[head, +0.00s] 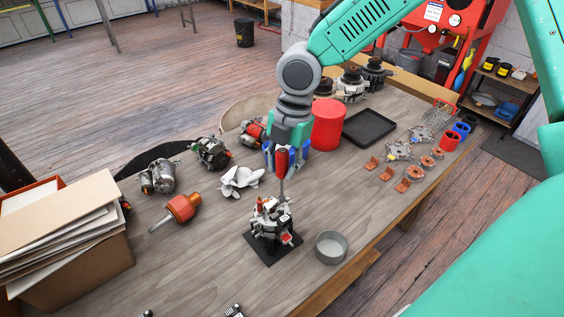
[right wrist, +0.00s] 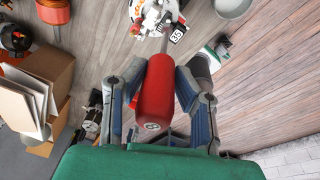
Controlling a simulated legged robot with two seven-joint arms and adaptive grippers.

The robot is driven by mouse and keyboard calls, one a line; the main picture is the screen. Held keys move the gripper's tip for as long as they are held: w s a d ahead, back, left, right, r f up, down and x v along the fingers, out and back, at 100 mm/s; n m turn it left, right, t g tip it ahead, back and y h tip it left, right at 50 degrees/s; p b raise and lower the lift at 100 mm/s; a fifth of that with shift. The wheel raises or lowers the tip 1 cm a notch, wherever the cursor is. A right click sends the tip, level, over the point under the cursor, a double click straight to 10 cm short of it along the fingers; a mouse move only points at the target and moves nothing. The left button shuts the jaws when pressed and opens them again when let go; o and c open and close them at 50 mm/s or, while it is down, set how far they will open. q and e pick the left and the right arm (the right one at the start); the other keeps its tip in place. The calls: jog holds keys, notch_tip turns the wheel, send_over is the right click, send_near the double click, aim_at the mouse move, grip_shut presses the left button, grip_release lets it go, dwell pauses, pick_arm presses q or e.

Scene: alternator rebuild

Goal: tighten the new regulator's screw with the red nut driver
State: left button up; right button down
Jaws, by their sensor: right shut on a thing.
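My right gripper (head: 286,150) is shut on the red handle of the nut driver (head: 282,170), held nearly upright. The right wrist view also shows the red handle (right wrist: 155,92) between the fingers of my right gripper (right wrist: 158,85). Its thin metal shaft points at the alternator (head: 268,215) on a black stand plate (head: 259,253). The shaft's tip is at or just above the alternator's top; contact cannot be told. The alternator also shows in the right wrist view (right wrist: 150,14). The regulator and its screw are too small to make out surely. My left gripper is not in view.
A round metal dish (head: 331,247) stands right of the alternator. A red cylinder (head: 328,125) and black tray (head: 370,127) are behind. A box of cardboard (head: 75,260) stands at left.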

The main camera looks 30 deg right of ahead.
aim_at(282, 178)
jog(key=shift+f+b, duration=0.5)
jog(key=shift+f, duration=0.8)
jog(key=shift+f, duration=0.4)
